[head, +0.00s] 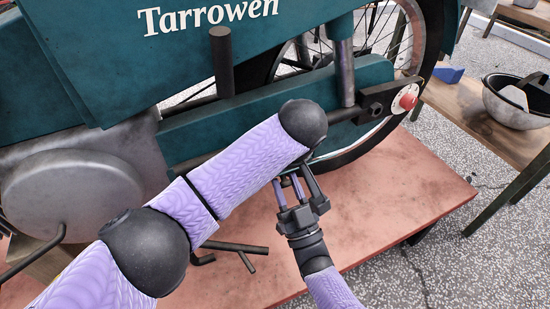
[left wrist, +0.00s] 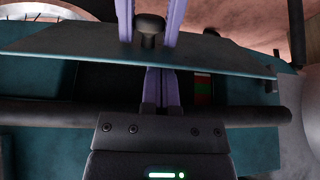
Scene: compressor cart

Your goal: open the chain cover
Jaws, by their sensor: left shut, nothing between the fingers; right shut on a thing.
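The teal chain cover (head: 235,118) runs along the lower side of the machine in the head view, partly behind my left arm. In the left wrist view its lid (left wrist: 85,60) stands tilted out from the cover body (left wrist: 35,90), with a dark opening under it. A black knob (left wrist: 150,28) sits on the lid. My right gripper (head: 291,183) comes up from below; its purple fingers flank the knob in the left wrist view, shut on it. My left gripper (left wrist: 161,82) is shut and empty, its fingertips at the opening below the lid edge; my arm hides it in the head view.
A dark bar (left wrist: 50,112) crosses in front of the cover. A spoked wheel (head: 425,60) stands behind. The reddish platform (head: 400,200) is clear at right.

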